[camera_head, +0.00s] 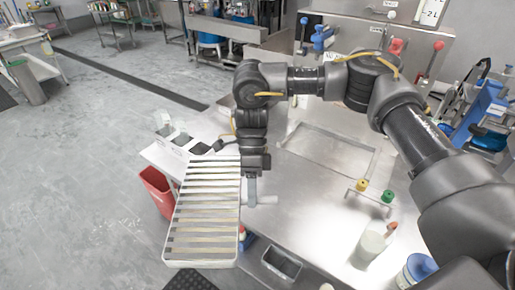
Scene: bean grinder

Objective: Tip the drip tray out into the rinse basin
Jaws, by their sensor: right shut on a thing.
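The drip tray (206,212) is a long pale tray with crosswise slats, its slatted top showing. My right gripper (250,183) is shut on its right edge, partly hidden beneath my wrist. The tray is at the left edge of the steel counter (310,215), overlapping the red bin and floor in the picture; its height is hard to judge. A small rectangular open basin (282,263) is at the counter's front, right of the tray's near end. A wide shallow recess (330,150) lies farther back. I cannot tell which is the rinse basin. My left gripper is out of view.
A red bin (157,190) stands on the floor left of the counter. A pale jug (370,245), a blue-lidded tub (420,266) and yellow and green knobs (388,196) stand at the right. The counter's middle is clear.

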